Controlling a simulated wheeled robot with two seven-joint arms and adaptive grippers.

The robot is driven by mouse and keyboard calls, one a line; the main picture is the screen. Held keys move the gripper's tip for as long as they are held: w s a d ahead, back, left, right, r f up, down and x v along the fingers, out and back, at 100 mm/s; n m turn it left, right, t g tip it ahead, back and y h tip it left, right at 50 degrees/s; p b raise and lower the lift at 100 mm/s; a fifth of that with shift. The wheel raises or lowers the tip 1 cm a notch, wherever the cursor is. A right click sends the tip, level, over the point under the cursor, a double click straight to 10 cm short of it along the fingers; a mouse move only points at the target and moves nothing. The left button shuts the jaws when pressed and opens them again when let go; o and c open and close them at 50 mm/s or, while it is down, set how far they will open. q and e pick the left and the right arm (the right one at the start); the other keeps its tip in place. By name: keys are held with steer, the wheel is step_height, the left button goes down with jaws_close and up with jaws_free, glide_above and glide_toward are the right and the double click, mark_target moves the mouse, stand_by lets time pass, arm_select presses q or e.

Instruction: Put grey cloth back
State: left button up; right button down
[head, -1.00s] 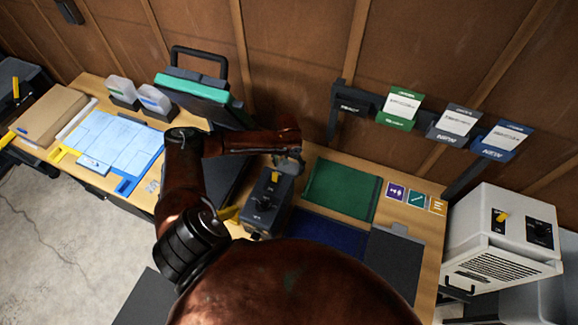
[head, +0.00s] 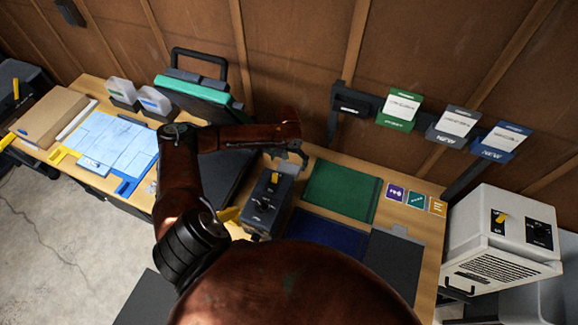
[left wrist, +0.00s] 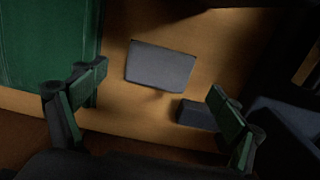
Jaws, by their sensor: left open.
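A flat dark grey sheet (head: 397,262), which looks like the grey cloth, lies at the right front of the bench, partly hidden by my arm. Next to it lie a green sheet (head: 340,190) and a dark blue sheet (head: 325,234). My left gripper (head: 290,158) is above the bench near the wall, left of the green sheet. In the left wrist view its fingers (left wrist: 155,100) are wide apart and empty. Between and beyond them is a grey rectangular piece (left wrist: 160,66); I cannot tell whether it is cloth. The green sheet shows at left there. My right gripper is not in view.
A black box with a yellow switch (head: 268,205) stands just below the left gripper. Wall holders with green (head: 400,107), grey and blue cards hang at the back right. A white machine (head: 503,240) stands at right. A blue mat (head: 118,143) lies at left.

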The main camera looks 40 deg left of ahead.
mark_target(288, 169)
arm_select(q)
step_height(288, 169, up, 8)
steer(key=shift+f, duration=0.2)
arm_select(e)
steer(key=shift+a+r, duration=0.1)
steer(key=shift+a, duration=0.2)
